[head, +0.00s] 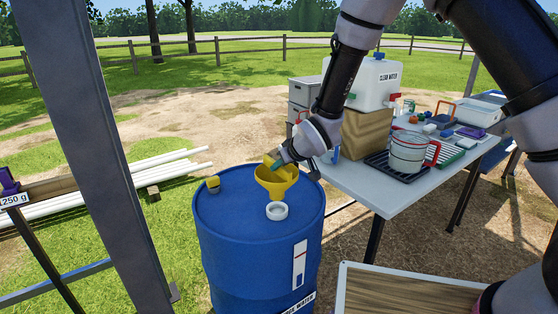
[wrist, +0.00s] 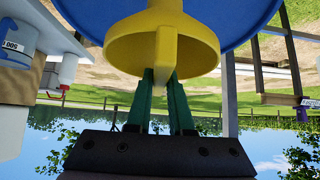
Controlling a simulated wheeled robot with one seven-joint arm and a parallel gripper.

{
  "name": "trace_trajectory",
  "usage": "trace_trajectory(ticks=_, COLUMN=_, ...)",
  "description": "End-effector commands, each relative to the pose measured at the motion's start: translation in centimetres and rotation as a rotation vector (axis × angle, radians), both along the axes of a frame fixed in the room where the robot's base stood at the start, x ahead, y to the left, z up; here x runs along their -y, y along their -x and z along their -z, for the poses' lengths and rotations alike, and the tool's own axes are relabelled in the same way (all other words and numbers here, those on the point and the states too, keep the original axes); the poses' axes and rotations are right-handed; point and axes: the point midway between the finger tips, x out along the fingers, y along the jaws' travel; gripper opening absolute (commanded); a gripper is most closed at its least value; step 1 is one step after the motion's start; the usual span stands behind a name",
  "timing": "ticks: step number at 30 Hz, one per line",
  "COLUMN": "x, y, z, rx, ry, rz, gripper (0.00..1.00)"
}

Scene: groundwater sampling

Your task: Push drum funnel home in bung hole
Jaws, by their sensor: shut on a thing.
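The yellow funnel (head: 276,182) is over the top of the blue drum (head: 250,235), its wide mouth up and its spout down. A white ring (head: 277,211), apparently the bung hole, lies on the drum top just below the spout in the head view. I cannot tell whether the spout tip is in the ring or just behind it. My gripper (head: 272,162) is shut on the funnel's handle at its far side. In the wrist view, my green fingers (wrist: 163,82) stand on both sides of the yellow handle, under the funnel bowl (wrist: 135,38).
A small yellow cap-like piece (head: 213,184) sits on the drum's left rim. A grey table (head: 375,198) right of the drum holds a white bucket (head: 408,152) and a clean water container (head: 375,80). A wooden-topped surface (head: 400,293) is in front right. A grey post (head: 95,150) stands left.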

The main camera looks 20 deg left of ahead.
Motion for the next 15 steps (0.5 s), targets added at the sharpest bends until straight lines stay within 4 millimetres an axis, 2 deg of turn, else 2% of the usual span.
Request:
trace_trajectory(ticks=6, x=0.0, y=0.0, z=2.0, rx=0.000, ry=0.000, rz=0.000, gripper=0.00)
trace_trajectory(ticks=15, x=0.0, y=0.0, z=3.2, rx=0.002, ry=-0.001, rz=-0.001, gripper=0.00)
